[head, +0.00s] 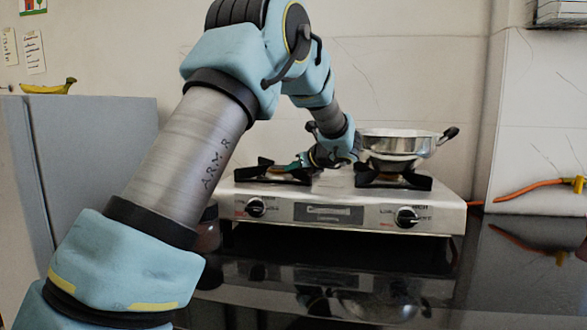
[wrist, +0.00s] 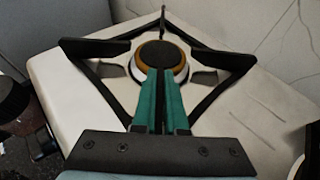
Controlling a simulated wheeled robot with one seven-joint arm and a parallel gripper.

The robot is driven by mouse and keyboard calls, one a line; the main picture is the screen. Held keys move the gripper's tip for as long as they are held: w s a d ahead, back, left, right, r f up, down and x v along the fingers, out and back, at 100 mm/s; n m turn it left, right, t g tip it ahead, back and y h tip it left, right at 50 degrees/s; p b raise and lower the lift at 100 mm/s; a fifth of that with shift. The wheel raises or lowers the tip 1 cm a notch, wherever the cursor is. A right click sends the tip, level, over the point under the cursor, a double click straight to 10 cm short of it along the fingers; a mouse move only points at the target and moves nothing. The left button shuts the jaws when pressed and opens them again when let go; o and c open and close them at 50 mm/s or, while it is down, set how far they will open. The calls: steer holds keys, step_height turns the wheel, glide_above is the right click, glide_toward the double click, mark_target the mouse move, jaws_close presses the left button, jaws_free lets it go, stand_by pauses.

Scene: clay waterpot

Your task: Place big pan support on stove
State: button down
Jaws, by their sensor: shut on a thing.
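The big pan support, a black frame with several pointed arms (wrist: 215,58), lies around the left burner (wrist: 160,60) of the steel stove (head: 345,212). It also shows at the stove's left in the head view (head: 262,170). My gripper (wrist: 158,78) has green fingers close together, shut on the near part of the support, with tips over the burner's edge. In the head view my gripper (head: 304,160) comes in from the right of the support. I cannot tell whether the support rests fully on the stove top.
A steel pan (head: 398,145) sits on another black support (head: 393,180) over the right burner, close to my wrist. An orange hose (head: 528,188) lies at the right. A dark jar (head: 207,232) stands left of the stove. The dark counter (head: 500,265) is clear in front.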

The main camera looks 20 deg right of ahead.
steer(key=c, duration=1)
jaws_free()
steer(key=shift+o, duration=0.2)
steer(key=v, duration=1.2)
